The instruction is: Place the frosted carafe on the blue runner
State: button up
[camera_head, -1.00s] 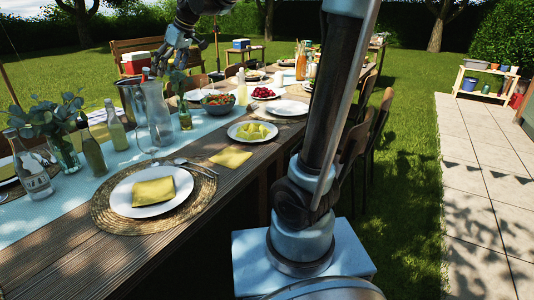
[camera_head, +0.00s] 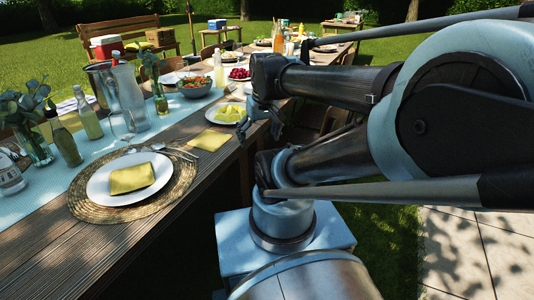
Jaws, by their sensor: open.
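A pale, translucent carafe (camera_head: 130,92), which looks like the frosted one, stands upright among the bottles on the left. Its base appears to be on the light blue runner (camera_head: 153,127), though glassware partly hides the contact. The runner goes along the middle of the table. My gripper (camera_head: 262,132) is open and empty, fingers pointing down.
A plate with a yellow napkin (camera_head: 131,179) lies in front. Bare wood (camera_head: 60,240) shows at the near edge.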

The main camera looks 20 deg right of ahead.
jog(key=s+d+f+m, duration=0.1)
jog(key=s+d+f, duration=0.1)
jog(key=s+f, duration=0.2)
jog(key=shift+f+h, duration=0.25)
jog(key=shift+h, duration=0.05)
jog(key=shift+w, duration=0.1)
